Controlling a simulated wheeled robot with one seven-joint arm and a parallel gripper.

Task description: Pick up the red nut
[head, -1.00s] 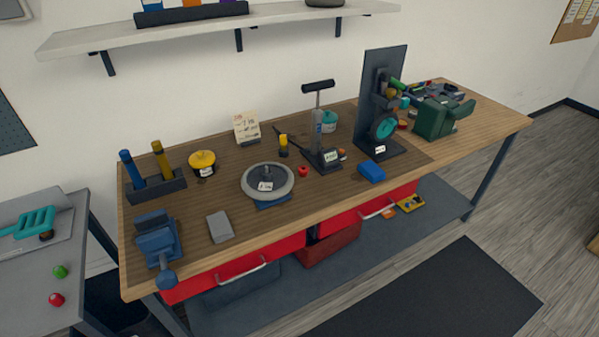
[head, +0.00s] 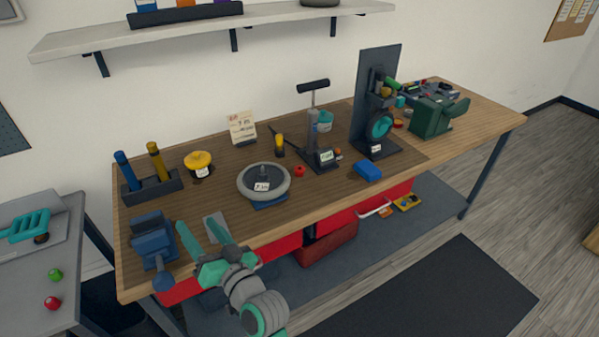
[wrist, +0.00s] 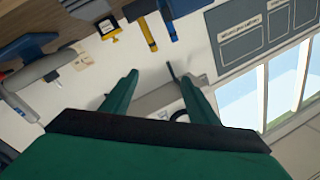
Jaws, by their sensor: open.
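A small red nut-like piece (head: 299,171) lies on the workbench, right of the grey wheel and in front of the black-handled pump. A second small red, rounded piece (head: 52,303) lies on the grey side table at the lower left; its exact shape is too small to tell. My gripper (head: 203,231) is open and empty, over the bench's front edge near the grey block, away from both red pieces. In the wrist view, its green fingers (wrist: 159,84) are spread with nothing held between them. I cannot make out any red piece in the wrist view.
The grey wheel (head: 264,182), blue vise (head: 152,243), pump (head: 313,130) and blue block (head: 368,170) stand on the workbench (head: 320,203). A green piece (head: 55,274) lies near the side table's red one. The bench's front middle is fairly clear.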

